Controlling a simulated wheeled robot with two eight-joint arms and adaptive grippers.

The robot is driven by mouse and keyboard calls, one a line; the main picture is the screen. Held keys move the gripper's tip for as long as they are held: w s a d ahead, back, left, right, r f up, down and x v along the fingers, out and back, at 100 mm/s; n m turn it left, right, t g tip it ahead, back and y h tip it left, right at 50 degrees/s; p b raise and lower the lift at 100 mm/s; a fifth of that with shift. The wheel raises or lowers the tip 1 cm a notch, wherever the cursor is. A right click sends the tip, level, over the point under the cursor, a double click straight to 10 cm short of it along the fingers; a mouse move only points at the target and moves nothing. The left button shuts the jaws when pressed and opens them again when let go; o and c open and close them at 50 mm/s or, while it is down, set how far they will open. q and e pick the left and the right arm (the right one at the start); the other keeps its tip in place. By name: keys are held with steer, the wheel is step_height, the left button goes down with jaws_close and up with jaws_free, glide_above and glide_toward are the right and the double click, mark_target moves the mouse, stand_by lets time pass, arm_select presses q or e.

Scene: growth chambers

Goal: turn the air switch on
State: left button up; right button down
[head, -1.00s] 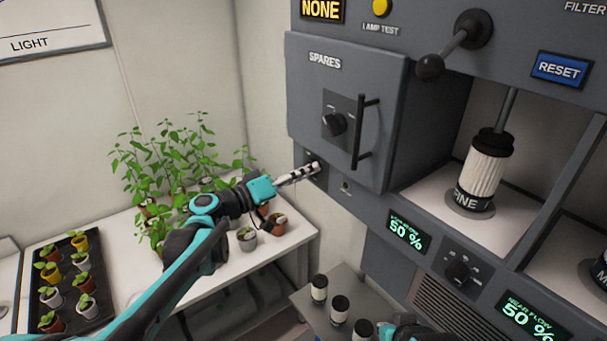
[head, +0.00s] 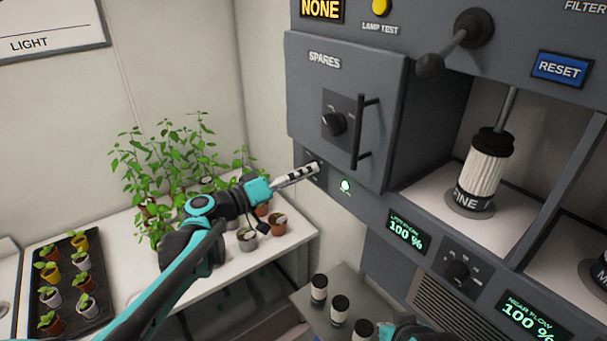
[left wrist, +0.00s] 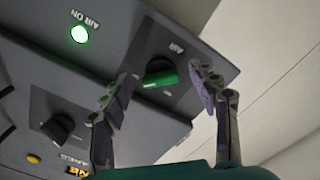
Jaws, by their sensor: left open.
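The air switch (left wrist: 160,75) is a dark knob with a bright green side, on the grey panel below the spares door. In the left wrist view it sits between the two fingers of my left gripper (left wrist: 164,88), which is open, with a gap at least on the right finger's side. I cannot tell whether the left finger touches it. In the head view the left gripper (head: 300,174) reaches the panel and mostly hides the knob. The AIR ON lamp (left wrist: 80,34) is lit green; it also shows in the head view (head: 345,185).
The spares door (head: 350,75) with its bar handle (head: 362,132) is just above. Potted plants stand on a white bench (head: 215,265) under my left arm. Filter canisters stand on a low shelf (head: 322,318). A teal part of my right arm shows at the bottom edge.

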arm_select(q)
steer(key=v, duration=1.1)
steer(key=shift+s+f, duration=0.1)
